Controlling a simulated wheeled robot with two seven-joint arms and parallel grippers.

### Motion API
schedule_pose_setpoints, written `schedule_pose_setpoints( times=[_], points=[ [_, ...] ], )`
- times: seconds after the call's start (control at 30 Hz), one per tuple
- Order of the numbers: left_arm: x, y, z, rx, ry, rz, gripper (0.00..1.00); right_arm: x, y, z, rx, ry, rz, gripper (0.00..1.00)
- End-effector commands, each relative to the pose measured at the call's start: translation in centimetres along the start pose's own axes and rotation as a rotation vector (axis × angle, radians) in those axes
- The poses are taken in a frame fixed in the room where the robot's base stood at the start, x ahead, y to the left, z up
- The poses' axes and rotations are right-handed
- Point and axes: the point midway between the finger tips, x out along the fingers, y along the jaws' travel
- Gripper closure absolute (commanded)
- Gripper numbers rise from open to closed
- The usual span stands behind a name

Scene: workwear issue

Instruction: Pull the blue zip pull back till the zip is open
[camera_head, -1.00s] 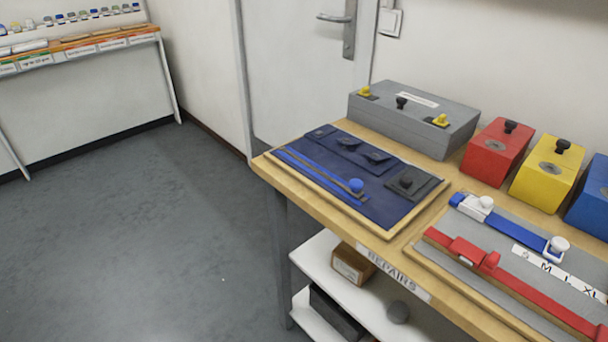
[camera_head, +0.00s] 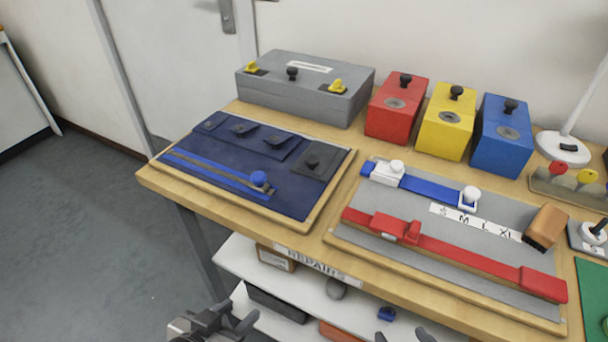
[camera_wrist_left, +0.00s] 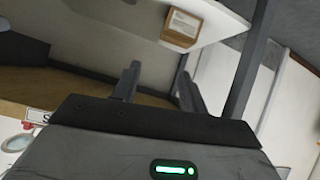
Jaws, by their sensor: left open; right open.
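The blue zip pull (camera_head: 259,178) is a round blue knob at the right end of the zip (camera_head: 205,170), a long strip with blue edges. The zip lies along the near side of a dark blue fabric panel (camera_head: 290,203) on a wooden board. My left gripper (camera_head: 232,322) is at the bottom edge of the head view, in front of and below the table, open and empty. Its fingers also show in the left wrist view (camera_wrist_left: 158,88), with nothing between them. My right gripper (camera_head: 403,338) shows only its fingertips at the bottom edge, apart and well away from the pull.
A grey case (camera_head: 300,88) and red (camera_head: 395,118), yellow (camera_head: 446,130) and blue (camera_head: 500,145) boxes stand behind the panel. A board with belts (camera_head: 345,232) lies to the right. A shelf (camera_head: 235,258) sits under the table (camera_head: 160,187).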

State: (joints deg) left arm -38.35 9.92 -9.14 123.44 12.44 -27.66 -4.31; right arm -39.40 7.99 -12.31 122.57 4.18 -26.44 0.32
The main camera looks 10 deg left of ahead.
Motion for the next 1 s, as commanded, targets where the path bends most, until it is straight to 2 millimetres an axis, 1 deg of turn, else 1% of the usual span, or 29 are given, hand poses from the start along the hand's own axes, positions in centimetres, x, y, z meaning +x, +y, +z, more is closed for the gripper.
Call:
schedule_pose_setpoints(
  times=[0.03, 0.07, 0.1, 0.17, 0.23, 0.33, 0.4, 0.5, 0.6, 0.7, 0.77, 0.83, 1.0],
  points=[
    [0.4, -1.5, 0.0, 0.003, 0.012, 0.007, 0.57, 0.6, 0.1, 0.7, 0.0, 0.005, -0.001, 0.4],
    [0.5, -2.3, -0.3, 0.004, 0.02, 0.016, 0.57, 0.8, 0.1, 0.8, 0.001, 0.008, -0.002, 0.4],
    [0.5, -3.5, -0.9, 0.008, 0.036, 0.033, 0.57, 1.0, 0.1, 1.0, 0.001, 0.016, -0.003, 0.4],
    [0.4, -5.2, -2.2, 0.018, 0.07, 0.068, 0.57, 1.3, 0.1, 1.1, 0.002, 0.031, -0.006, 0.4],
    [0.0, -6.7, -4.3, 0.04, 0.126, 0.123, 0.57, 1.7, 0.1, 1.2, 0.003, 0.047, -0.009, 0.4],
    [-1.3, -8.0, -7.9, 0.087, 0.226, 0.211, 0.57, 2.0, 0.1, 1.4, 0.005, 0.063, -0.014, 0.4],
    [-2.6, -8.3, -10.3, 0.127, 0.302, 0.272, 0.57, 2.1, 0.0, 1.8, 0.007, 0.069, -0.017, 0.4],
    [-4.6, -8.4, -13.3, 0.184, 0.404, 0.347, 0.57, 2.1, -0.1, 2.3, 0.009, 0.072, -0.021, 0.4],
    [-6.4, -8.1, -15.4, 0.227, 0.48, 0.4, 0.57, 2.1, -0.2, 2.3, 0.008, 0.08, -0.025, 0.4],
    [-7.5, -7.9, -16.6, 0.252, 0.526, 0.43, 0.57, 2.0, -0.2, 2.0, 0.007, 0.09, -0.027, 0.4],
    [-7.7, -7.7, -17.1, 0.258, 0.538, 0.439, 0.57, 1.8, -0.2, 1.7, 0.007, 0.094, -0.027, 0.4],
    [-7.5, -7.4, -17.5, 0.259, 0.544, 0.443, 0.57, 1.6, -0.3, 1.5, 0.007, 0.094, -0.028, 0.4],
    [-5.7, -6.2, -18.9, 0.259, 0.543, 0.443, 0.57, 1.1, -0.4, 0.8, 0.01, 0.086, -0.029, 0.4]
  ],
)
